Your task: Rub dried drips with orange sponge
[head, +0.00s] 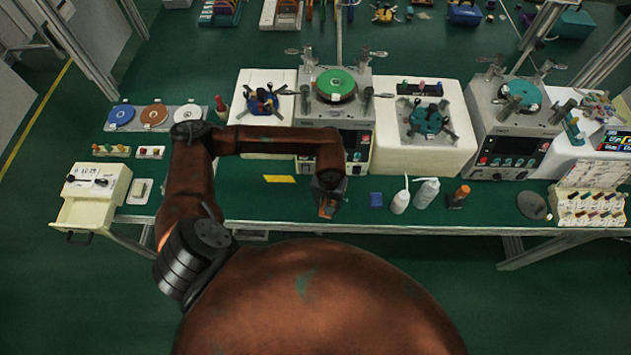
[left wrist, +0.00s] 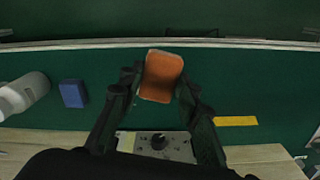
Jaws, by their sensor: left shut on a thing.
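My left gripper (head: 328,196) is over the green bench top near its front edge, in front of the middle grey machine. It is shut on the orange sponge (head: 326,211), which shows as a small orange patch below the fingers. In the left wrist view the orange sponge (left wrist: 163,72) is a rounded block between the two dark fingertips (left wrist: 158,88). I cannot make out any dried drips in either view, and the gripper and sponge hide part of the bench. I cannot tell whether the sponge touches the bench. My right gripper is not in view.
A blue block (head: 376,199) and white bottles (head: 427,192) stand right of the gripper, with an orange-topped bottle (head: 459,196) beyond. A yellow strip (head: 279,178) lies left. The grey machine (head: 335,105) stands behind. Bare bench (head: 270,205) lies left of the gripper.

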